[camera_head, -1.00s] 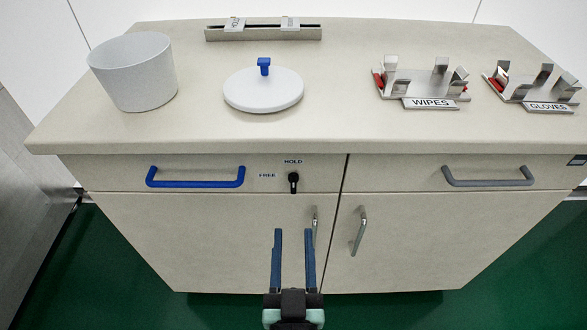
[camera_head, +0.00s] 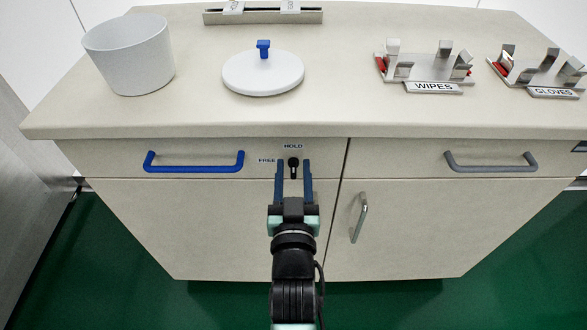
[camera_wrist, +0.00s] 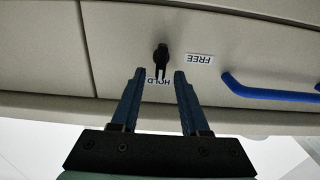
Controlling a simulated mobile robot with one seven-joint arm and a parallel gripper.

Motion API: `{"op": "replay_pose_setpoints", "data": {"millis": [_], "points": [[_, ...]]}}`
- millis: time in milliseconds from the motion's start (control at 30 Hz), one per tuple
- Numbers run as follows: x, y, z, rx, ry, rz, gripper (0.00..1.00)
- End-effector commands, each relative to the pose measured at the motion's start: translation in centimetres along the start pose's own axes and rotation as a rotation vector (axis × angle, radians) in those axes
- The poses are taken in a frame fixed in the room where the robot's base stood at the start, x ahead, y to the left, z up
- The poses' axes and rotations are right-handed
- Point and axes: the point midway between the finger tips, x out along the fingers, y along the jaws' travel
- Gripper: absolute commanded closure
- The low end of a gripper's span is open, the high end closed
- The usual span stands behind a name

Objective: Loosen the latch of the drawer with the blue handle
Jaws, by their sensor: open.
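The blue handle (camera_head: 194,162) is on the front of the left drawer. To its right is the small black latch (camera_head: 294,162), with a HOLD label (camera_head: 293,146) above it and a FREE label (camera_head: 266,160) to its left. My gripper (camera_head: 294,168) is open, its two blue fingers on either side of the latch in the head view. In the wrist view, which is upside down, the latch (camera_wrist: 161,54) lies just beyond and between the fingertips (camera_wrist: 159,71). I cannot tell whether they touch it. The gripper holds nothing.
A grey drawer handle (camera_head: 491,162) is on the right drawer. A cabinet door handle (camera_head: 359,217) is right of my arm. On the countertop (camera_head: 330,115) stand a white bin (camera_head: 130,57), a round white lid (camera_head: 263,75), and the WIPES (camera_head: 433,87) and GLOVES (camera_head: 553,92) holders.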

Motion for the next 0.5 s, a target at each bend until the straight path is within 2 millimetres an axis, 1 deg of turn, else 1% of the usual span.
{"op": "replay_pose_setpoints", "data": {"millis": [100, 367, 400, 467, 500], "points": [[0.56, -0.01, -0.04, 0.000, 0.001, 0.000, 0.55], [0.66, 0.01, -0.01, 0.000, 0.000, 0.000, 0.55], [0.66, 0.01, -0.01, 0.000, 0.000, 0.000, 0.57], [0.65, 0.01, -0.02, 0.000, 0.000, 0.000, 0.68], [0.65, 0.01, -0.02, 0.000, 0.000, 0.000, 0.75]]}}
